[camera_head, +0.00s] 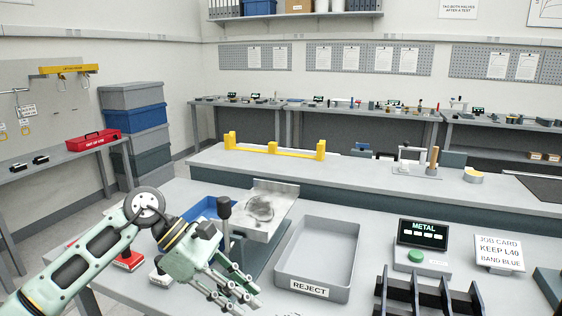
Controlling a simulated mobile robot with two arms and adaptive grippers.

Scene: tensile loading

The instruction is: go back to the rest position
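My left arm comes in from the left, and my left gripper (242,294) hangs over the near bench, left of the grey REJECT tray (318,230). Its fingers point down and to the right and look spread apart, with nothing seen between them. My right gripper is not in view. The METAL display unit (423,234) with a green button stands right of the tray.
A silver plate with a dark smudge (262,209) and a blue bin (208,208) lie behind my gripper. A black slotted rack (428,295) stands at the front right, and a job card (499,254) is behind it. A yellow bracket (274,149) sits on the bench behind.

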